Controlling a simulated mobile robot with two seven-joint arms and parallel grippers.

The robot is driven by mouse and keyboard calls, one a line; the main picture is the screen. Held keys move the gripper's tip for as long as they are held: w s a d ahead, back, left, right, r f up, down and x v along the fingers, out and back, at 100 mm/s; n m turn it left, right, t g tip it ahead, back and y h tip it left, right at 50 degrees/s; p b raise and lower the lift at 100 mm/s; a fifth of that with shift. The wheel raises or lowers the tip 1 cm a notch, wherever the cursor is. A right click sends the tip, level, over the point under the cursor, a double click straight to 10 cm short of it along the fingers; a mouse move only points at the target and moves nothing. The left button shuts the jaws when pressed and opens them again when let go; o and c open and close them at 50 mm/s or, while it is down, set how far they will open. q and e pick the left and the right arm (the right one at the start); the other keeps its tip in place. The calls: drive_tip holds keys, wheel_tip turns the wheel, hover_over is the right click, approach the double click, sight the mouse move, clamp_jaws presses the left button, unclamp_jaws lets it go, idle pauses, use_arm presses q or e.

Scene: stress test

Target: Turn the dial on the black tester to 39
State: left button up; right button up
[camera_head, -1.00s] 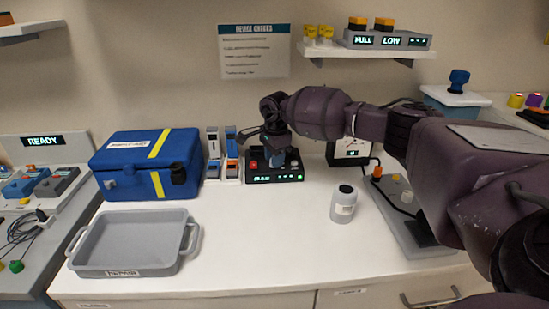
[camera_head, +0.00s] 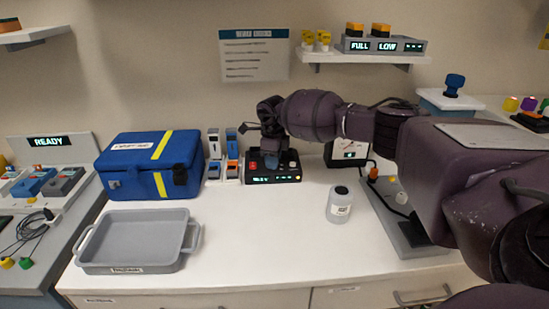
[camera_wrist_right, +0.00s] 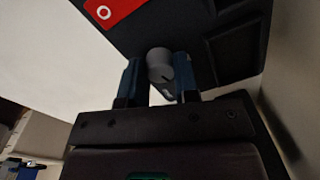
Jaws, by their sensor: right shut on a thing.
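The black tester (camera_head: 287,178) stands at the back middle of the white counter, with a lit green readout on its front that is too blurred to read. It also shows in the right wrist view (camera_wrist_right: 215,30), with a red patch bearing a white ring. A grey dial (camera_wrist_right: 158,66) stands up from its top. My right gripper (camera_wrist_right: 158,80) is shut on the dial, one blue finger on each side. In the head view my right gripper (camera_head: 279,160) reaches down onto the tester from above and hides the dial. My left gripper is in neither view.
A blue case (camera_head: 130,175) stands left of the tester, with small devices (camera_head: 222,150) between them. A grey tray (camera_head: 130,262) lies at front left. The counter's front middle is clear.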

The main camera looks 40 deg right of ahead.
drive_tip(key=m+p, duration=0.1)
drive_tip(key=m, duration=0.1)
drive_tip(key=shift+r+m, duration=0.15)
drive_tip(key=shift+m, duration=1.15)
drive_tip(key=shift+m+p, duration=0.45)
drive_tip(key=shift+m, duration=0.35)
drive_tip(key=shift+m+p, duration=0.35)
drive_tip(key=shift+m, duration=0.75)
drive_tip(key=shift+w+m, duration=0.1)
drive_tip(key=shift+m, duration=0.2)
drive_tip(key=o, duration=0.8)
drive_tip(key=shift+o, duration=0.6)
